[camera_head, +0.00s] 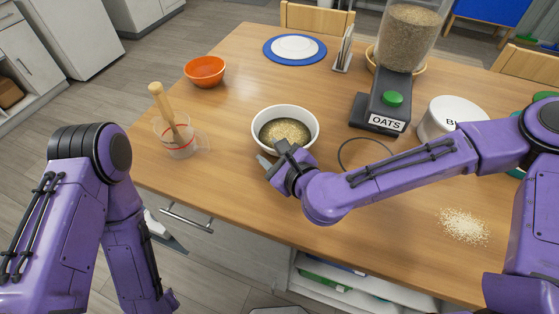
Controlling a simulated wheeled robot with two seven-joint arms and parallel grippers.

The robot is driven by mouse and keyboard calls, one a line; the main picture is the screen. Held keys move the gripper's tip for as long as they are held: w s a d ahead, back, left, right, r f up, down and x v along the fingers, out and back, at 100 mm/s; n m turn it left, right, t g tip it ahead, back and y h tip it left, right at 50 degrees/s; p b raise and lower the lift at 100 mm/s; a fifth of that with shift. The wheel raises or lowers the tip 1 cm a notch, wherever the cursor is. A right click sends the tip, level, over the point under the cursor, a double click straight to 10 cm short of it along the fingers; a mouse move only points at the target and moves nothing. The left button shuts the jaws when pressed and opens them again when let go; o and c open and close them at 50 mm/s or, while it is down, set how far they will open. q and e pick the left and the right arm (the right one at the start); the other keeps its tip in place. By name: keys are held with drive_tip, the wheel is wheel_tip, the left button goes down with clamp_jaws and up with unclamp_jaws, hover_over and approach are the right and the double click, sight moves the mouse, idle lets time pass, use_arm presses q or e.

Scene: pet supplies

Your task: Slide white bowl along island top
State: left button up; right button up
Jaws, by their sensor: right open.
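The white bowl (286,113) stands upright on the wooden island top (230,180), near its front middle. Brown-green grain lies in it. My right gripper (270,160) is at the bowl's near side, with its fingers low by the near wall. It is open, and I cannot tell whether it touches the bowl. The hand hides part of the bowl's near rim and wall. My left arm (90,190) hangs at the left, off the island's front edge, and its gripper is not visible.
A glass jug (176,142) with a wooden pestle-like tool stands left of the bowl. An orange bowl (205,71) is at back left. The oats dispenser (393,98) and a white canister (448,112) stand right. Spilled flakes (464,226) lie at front right.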

drive_tip(key=v, duration=0.4)
drive_tip(key=shift+s, duration=0.15)
drive_tip(key=shift+r, duration=0.1)
